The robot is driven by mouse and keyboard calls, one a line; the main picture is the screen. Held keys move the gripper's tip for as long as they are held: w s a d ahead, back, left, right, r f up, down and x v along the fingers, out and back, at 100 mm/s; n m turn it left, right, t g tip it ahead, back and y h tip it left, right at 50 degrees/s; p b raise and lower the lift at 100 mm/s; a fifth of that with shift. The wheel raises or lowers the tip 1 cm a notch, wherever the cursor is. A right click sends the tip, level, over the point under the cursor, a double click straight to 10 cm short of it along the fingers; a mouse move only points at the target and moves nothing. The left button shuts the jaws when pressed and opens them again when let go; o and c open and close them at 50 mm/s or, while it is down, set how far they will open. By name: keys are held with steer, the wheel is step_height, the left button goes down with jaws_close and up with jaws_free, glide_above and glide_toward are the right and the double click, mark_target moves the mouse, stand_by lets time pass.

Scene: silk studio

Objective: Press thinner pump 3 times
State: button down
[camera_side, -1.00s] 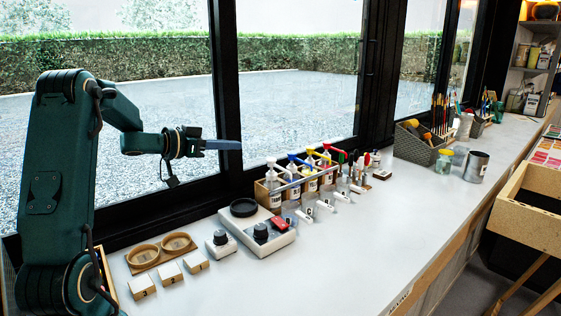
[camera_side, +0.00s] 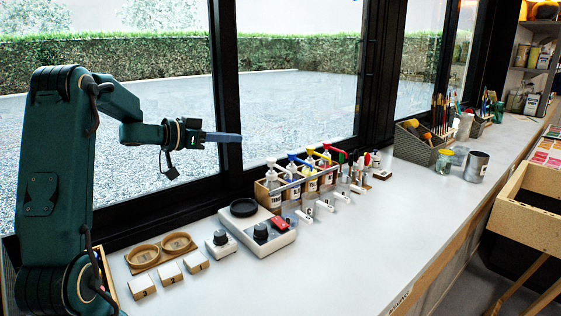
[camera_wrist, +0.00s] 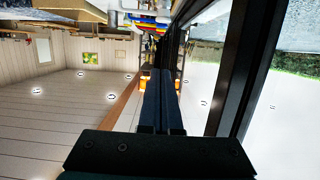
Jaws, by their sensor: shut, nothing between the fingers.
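Several pump bottles stand upright in a wooden rack on the white bench: a white-headed pump (camera_side: 271,165) at the near left, then a blue-headed pump (camera_side: 296,158), a yellow-headed pump (camera_side: 314,152) and a red-headed pump (camera_side: 329,147). The labels are too small to read, so I cannot tell which one is thinner. My gripper (camera_side: 239,138) is shut and empty, held level in the air left of the rack and higher than the pump heads, touching none. Its dark fingers (camera_wrist: 161,72) lie side by side in the wrist view.
A scale-like device with a black dish (camera_side: 243,208) stands in front of the rack. A window post (camera_side: 228,80) rises behind my gripper.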

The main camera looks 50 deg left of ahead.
steer(key=w+f, duration=0.6)
steer(key=w, duration=0.3)
steer(key=shift+w+f, duration=0.3)
steer(key=shift+w, duration=0.05)
stand_by(0.3)
